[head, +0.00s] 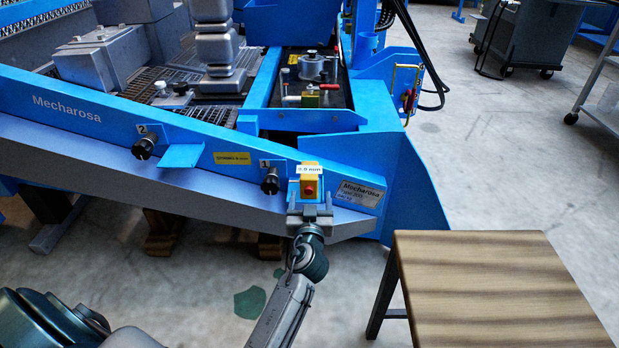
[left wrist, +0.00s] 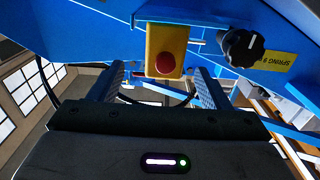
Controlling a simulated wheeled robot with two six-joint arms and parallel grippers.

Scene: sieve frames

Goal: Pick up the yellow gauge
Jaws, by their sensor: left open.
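A small yellow box (head: 309,188) with a red round button sits at the low end of the blue machine's front panel, under a white label with small black characters. No dial shows on it, and I cannot tell for sure that it is the gauge. My left gripper (head: 310,211) is just below and in front of it, open and empty. In the left wrist view the yellow box (left wrist: 158,43) stands ahead of the open left gripper (left wrist: 160,74), roughly between the two finger lines. I cannot tell whether the fingers touch it. My right gripper is not in view.
The blue panel (head: 215,155) carries black knobs (head: 270,181) and a small blue ledge (head: 181,156) close by. A wooden table (head: 500,285) stands at the lower right. Grey floor (head: 490,180) is free on the right. A grey cabinet (head: 527,35) stands behind.

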